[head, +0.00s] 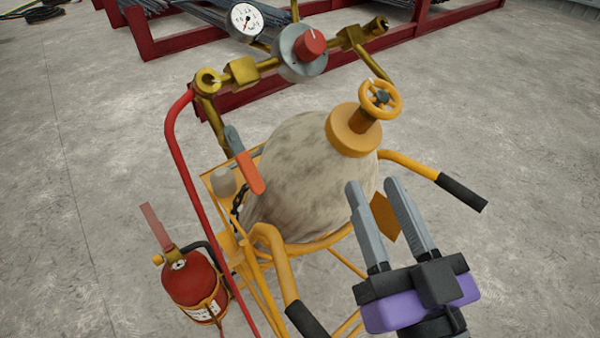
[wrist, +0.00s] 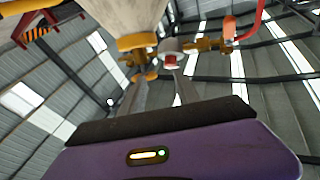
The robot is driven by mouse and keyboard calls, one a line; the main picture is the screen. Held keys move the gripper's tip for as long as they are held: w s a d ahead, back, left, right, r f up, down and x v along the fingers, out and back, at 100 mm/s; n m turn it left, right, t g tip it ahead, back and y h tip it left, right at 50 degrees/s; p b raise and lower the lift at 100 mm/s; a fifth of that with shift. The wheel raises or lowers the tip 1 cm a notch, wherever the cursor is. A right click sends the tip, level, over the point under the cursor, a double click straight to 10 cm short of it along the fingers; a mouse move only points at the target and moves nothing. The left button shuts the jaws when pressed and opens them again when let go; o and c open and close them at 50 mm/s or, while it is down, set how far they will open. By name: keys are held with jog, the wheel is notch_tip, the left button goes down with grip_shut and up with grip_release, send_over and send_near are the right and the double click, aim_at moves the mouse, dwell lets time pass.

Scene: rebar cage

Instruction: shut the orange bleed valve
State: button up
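An orange lever handle (head: 249,173), which looks like the bleed valve, sits beside the left shoulder of the mottled pale cylinder (head: 300,165), tilted in the picture. A yellow-orange handwheel (head: 380,98) stands on the cylinder's collar. My gripper (head: 372,184) is in front of the cylinder's right side in the head view, to the right of and below the lever. Its two grey fingers are apart with nothing between them. In the wrist view the fingers (wrist: 158,88) point toward the brass fittings and the cylinder shows upside down.
A regulator with a red knob (head: 310,44) and a round gauge (head: 245,20) sits above. A red hose (head: 180,150) hangs at the left. Yellow cart handles (head: 412,167) flank the cylinder. A fire extinguisher (head: 192,283) stands lower left. Concrete floor is clear on the right.

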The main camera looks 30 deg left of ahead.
aim_at(254, 177)
jog(key=s+a+n+g+y, duration=0.3)
jog(key=s+a+n+g, duration=0.35)
jog(key=a+g, duration=0.25)
jog(key=shift+n, duration=0.25)
jog(key=x, duration=0.4)
jog(key=w+p+x, duration=0.1)
jog(key=x, duration=0.3)
jog(key=shift+f, duration=0.15)
grip_shut()
jog(key=shift+t, duration=0.3)
dwell(0.4)
